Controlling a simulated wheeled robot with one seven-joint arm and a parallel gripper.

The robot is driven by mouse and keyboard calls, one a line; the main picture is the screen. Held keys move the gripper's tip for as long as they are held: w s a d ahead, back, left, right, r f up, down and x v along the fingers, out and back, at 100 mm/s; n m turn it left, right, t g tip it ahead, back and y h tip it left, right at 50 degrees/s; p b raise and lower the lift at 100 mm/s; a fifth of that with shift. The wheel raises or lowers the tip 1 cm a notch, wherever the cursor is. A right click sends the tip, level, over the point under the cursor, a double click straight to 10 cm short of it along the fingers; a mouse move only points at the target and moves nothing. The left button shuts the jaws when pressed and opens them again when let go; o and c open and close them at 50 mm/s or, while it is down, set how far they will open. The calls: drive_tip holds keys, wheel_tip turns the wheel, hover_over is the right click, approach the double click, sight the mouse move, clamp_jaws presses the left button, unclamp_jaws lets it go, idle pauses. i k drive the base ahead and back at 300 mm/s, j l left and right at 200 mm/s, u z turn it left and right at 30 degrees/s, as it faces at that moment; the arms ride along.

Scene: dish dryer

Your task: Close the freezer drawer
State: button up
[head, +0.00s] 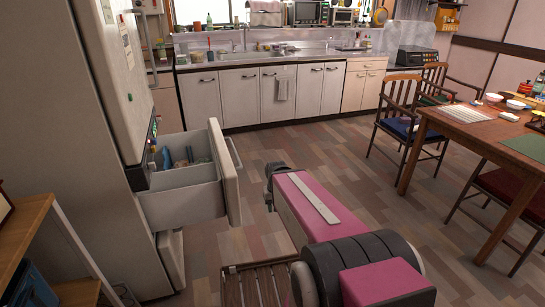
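The tall light-grey fridge-freezer (70,120) stands at the left. Its freezer drawer (185,195) is pulled well out to the right, with blue and greenish items (178,160) inside. The drawer's front panel (224,170) stands upright and faces right, with a handle (234,152) on its outer side. Below it, a lower white front (171,258) also shows, partly hidden; I cannot tell how far it is out. My pink arm reaches up from the bottom, right of the drawer front and apart from it in the picture. I cannot make out my gripper.
A slatted wooden seat (258,284) is below the drawer front, beside my arm. A wooden shelf (25,235) is at lower left. A dining table (470,125) with chairs stands right. Kitchen cabinets (240,95) line the back. The floor between is clear.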

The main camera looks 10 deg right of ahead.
sight(192, 193)
drive_tip(key=i+l+z, duration=0.1)
drive_tip(key=l+z, duration=0.15)
drive_tip(key=i+l+z, duration=0.1)
drive_tip(key=l+z, duration=0.15)
drive_tip(key=i+l+z, duration=0.25)
drive_tip(key=i+l+u, duration=0.15)
drive_tip(key=u, duration=0.35)
drive_tip(key=i+l+u, duration=0.1)
drive_tip(key=l+u, duration=0.6)
drive_tip(key=u, duration=0.25)
drive_tip(key=l+u, duration=0.35)
drive_tip(key=u, duration=0.15)
